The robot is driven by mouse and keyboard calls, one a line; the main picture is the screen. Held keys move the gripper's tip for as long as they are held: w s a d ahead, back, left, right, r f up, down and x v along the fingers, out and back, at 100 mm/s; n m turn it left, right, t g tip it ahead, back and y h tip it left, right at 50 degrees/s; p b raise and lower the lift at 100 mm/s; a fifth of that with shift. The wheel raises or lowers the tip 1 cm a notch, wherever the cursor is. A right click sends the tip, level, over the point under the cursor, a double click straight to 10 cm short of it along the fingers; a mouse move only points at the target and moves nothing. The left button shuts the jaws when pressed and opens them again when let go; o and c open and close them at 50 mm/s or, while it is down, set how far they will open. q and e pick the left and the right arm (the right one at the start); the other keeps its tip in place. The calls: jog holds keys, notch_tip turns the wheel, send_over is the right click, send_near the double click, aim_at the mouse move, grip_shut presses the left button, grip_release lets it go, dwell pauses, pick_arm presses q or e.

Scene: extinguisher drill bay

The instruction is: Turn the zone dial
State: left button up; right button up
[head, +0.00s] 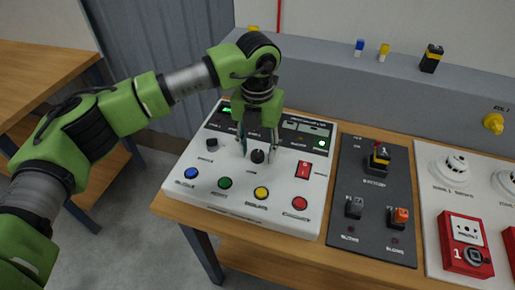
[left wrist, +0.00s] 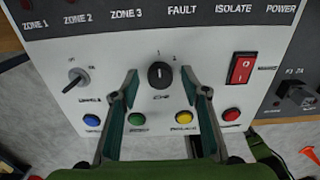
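The zone dial (head: 257,156) is a black round knob in the middle of the white control panel (head: 180,197). In the left wrist view the dial (left wrist: 160,74) has a pale pointer line toward its top, with small position marks above it. My left gripper (head: 258,149) is above the panel, pointing down at the dial. Its two fingers are open, one on each side of the dial, in the left wrist view (left wrist: 161,80). A gap shows between the dial and each finger, so I see no contact there. My right gripper is not in view.
A key switch (left wrist: 76,76) is left of the dial and a red rocker switch (left wrist: 241,68) is right. Blue, green, yellow and red buttons line the panel's front. A dark switch plate (head: 349,235) and a red call point (head: 465,245) lie to the right.

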aim_at(257, 153)
pick_arm(q)
notch_tip(257, 153, up, 12)
dwell(0.7)
jog(key=shift+f, duration=0.1)
dwell(0.3)
